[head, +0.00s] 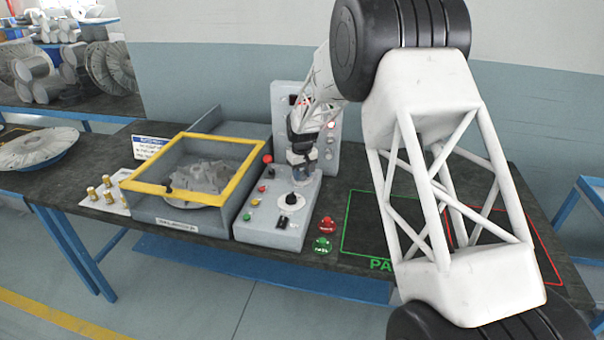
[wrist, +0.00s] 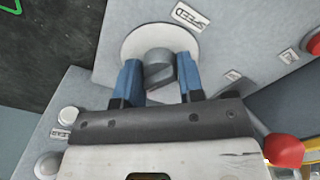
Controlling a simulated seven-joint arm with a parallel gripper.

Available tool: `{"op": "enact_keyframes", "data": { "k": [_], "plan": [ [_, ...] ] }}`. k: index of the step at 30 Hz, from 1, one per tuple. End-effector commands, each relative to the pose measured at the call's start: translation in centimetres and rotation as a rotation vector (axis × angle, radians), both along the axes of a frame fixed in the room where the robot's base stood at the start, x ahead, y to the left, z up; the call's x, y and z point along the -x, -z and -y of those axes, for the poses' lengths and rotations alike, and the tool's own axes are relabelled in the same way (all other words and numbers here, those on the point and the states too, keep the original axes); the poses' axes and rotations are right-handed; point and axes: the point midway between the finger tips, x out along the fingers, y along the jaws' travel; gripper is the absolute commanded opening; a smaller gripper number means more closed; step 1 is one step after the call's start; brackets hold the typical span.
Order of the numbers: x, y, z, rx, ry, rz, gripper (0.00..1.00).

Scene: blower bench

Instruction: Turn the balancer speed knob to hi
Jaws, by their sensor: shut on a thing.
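My gripper (wrist: 159,80) has its two blue fingers on either side of a grey knob (wrist: 158,68) and is shut on it. The dial's marks and the knob's setting cannot be read.
A red mushroom button (wrist: 284,150) is close to my gripper. A yellow-framed enclosure (head: 195,137) holding a grey part stands left of the console.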

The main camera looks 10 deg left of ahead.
Motion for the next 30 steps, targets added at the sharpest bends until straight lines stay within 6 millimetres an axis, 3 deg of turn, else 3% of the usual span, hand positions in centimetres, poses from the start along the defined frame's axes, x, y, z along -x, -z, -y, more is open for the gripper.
{"op": "enact_keyframes", "data": {
  "k": [12,13,18,30],
  "plan": [
    [-0.03,-0.05,-0.04,-0.001,0.011,0.001,0.12],
    [-0.03,-0.05,-0.04,-0.001,0.011,0.001,0.37],
    [-0.02,-0.04,-0.03,-0.001,0.011,0.001,0.60],
    [-0.02,-0.42,-0.02,-0.001,0.010,0.001,0.60]
  ]
}}
